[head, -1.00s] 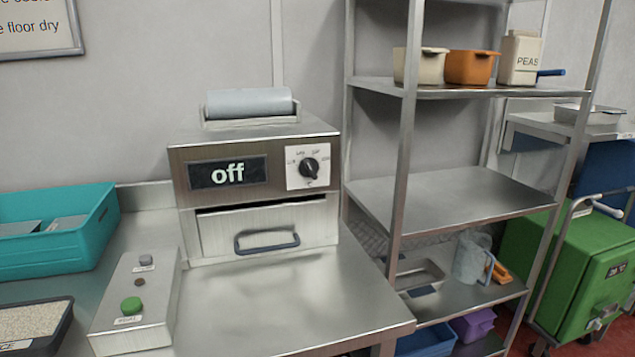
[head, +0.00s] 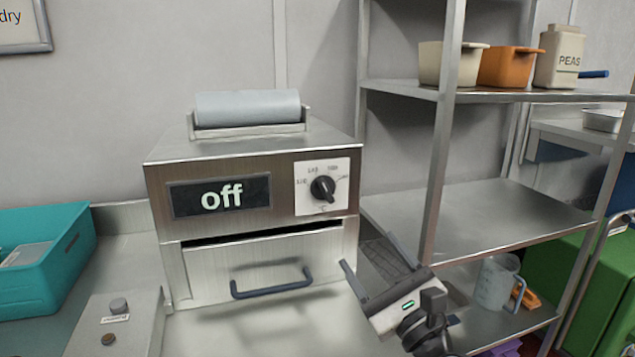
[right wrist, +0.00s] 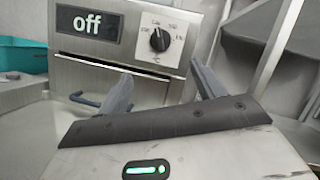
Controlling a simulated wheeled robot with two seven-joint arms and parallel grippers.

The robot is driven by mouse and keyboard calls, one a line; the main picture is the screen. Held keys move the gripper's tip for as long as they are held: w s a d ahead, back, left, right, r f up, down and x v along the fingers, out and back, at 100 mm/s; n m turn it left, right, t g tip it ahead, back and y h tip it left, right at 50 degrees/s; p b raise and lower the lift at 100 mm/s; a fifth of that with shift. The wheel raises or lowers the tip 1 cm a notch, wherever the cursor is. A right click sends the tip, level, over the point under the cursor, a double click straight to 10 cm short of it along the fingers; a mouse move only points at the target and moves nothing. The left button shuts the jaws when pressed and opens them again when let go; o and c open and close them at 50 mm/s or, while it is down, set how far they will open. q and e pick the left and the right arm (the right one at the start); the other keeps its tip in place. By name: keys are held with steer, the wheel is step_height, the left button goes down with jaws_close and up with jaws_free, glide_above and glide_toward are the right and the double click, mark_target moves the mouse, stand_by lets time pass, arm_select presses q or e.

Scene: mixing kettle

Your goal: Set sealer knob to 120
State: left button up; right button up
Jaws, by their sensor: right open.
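The sealer (head: 170,245) is a steel box on the counter with a dark display (head: 218,197) that reads "off". Its black knob (head: 323,188) sits on a white dial plate at the right of the front face, with small markings around it. The knob also shows in the right wrist view (right wrist: 159,40), above and between the fingers. My right gripper (head: 368,250) is open and empty, below and to the right of the knob and apart from it. It also shows in the right wrist view (right wrist: 158,85). My left gripper is not in view.
A drawer with a dark handle (head: 272,284) is below the knob. A steel shelf rack (head: 450,130) stands close on the right. A teal bin (head: 40,275) and a button box (head: 115,325) are at left. The space before the dial is clear.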

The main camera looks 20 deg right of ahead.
mark_target(328, 194)
steer(key=p+x, duration=0.1)
steer(key=x, duration=1.1)
steer(key=shift+w+a+r, duration=0.15)
steer(key=shift+w+r, duration=0.05)
steer(key=shift+x, duration=0.75)
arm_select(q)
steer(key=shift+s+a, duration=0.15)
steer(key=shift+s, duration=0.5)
arm_select(e)
steer(key=shift+w+r, duration=0.1)
steer(key=shift+w, duration=0.15)
